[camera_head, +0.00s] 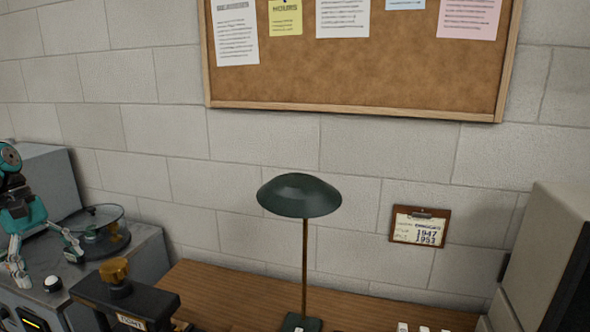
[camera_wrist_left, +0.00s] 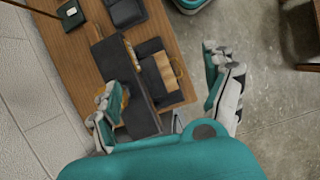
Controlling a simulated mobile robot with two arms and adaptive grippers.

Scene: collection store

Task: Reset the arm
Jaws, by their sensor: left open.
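My left gripper (camera_head: 44,258) is teal and white and comes in at the left edge of the head view. Its fingers are spread apart and hold nothing. It hangs above the grey cabinet (camera_head: 140,258), close to a round glass-covered dish (camera_head: 100,220). In the left wrist view the open fingers of this gripper (camera_wrist_left: 165,108) spread on both sides of a dark device (camera_wrist_left: 130,85) on the wooden table, seen from above. My right gripper is not in view.
A green lamp (camera_head: 298,195) stands on the wooden table (camera_head: 230,290). A dark stand with a brass knob (camera_head: 115,270) is near the cabinet. A beige box (camera_head: 535,260) is at right. A clipboard (camera_head: 420,226) and corkboard (camera_head: 360,85) hang on the wall. Bare floor (camera_wrist_left: 275,110) shows.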

